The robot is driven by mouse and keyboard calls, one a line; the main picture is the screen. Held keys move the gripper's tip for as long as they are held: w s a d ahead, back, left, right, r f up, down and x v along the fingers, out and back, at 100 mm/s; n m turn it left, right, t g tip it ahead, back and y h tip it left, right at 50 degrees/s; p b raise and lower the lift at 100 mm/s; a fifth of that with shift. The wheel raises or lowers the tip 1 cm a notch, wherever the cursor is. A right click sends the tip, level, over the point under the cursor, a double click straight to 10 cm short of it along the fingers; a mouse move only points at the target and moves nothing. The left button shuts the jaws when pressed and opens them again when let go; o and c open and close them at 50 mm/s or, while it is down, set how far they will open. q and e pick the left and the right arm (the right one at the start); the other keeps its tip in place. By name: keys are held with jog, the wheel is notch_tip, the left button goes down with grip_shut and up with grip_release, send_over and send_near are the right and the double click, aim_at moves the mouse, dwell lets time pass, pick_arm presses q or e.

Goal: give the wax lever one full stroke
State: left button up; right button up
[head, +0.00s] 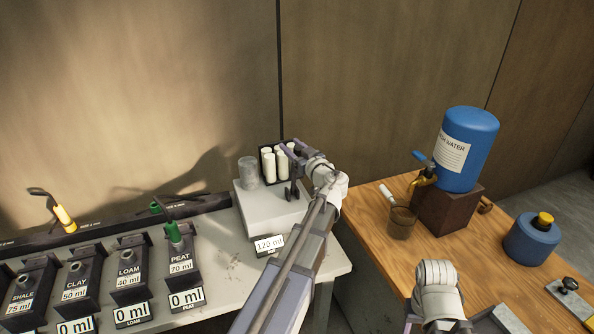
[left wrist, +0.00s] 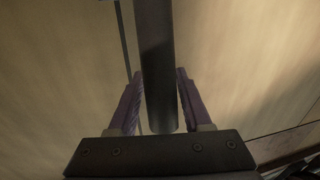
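No lever marked wax can be read in the head view. My left gripper (head: 287,168) is at the pale block (head: 270,215) labelled 120 ml, beside a dark holder of white sticks (head: 268,163). Its purple fingers look spread apart. In the left wrist view, the fingers of the left gripper (left wrist: 158,95) stand on both sides of a dark round bar (left wrist: 158,60); whether they touch it I cannot tell. Part of my right arm shows at the lower right, but its fingers do not show.
Dispensers marked shale, clay, loam and peat (head: 181,255) line the left bench. A yellow handle (head: 65,218) and a green handle (head: 173,232) stand there. A blue water jug (head: 467,148), brown cup (head: 402,224) and blue bottle (head: 532,240) are on the wooden table (head: 480,262).

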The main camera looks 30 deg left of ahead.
pick_arm(q)
jog(key=shift+o, duration=0.9)
jog(key=shift+r, duration=0.1)
notch_tip(320, 180, up, 11)
jog(key=p, duration=1.1)
jog(key=shift+s+d, duration=0.45)
jog(key=s+d+f+m+g+h, duration=0.3)
jog(key=s+d+f, duration=0.4)
jog(key=d, duration=0.5)
jog(key=s+d+f+m+g+h, duration=0.3)
jog(key=s+d+f+m+h, duration=0.3)
jog(key=s+d+f+m, duration=0.2)
jog(key=s+d+f+m+g+h, duration=0.3)
jog(key=s+d+f+m+h, duration=0.2)
jog(key=s+d, duration=0.6)
jog(key=d+f, duration=0.2)
jog(key=d, duration=0.3)
jog(key=shift+s+f+b, duration=0.3)
jog(key=shift+f+b, duration=0.05)
jog(key=shift+f, duration=0.05)
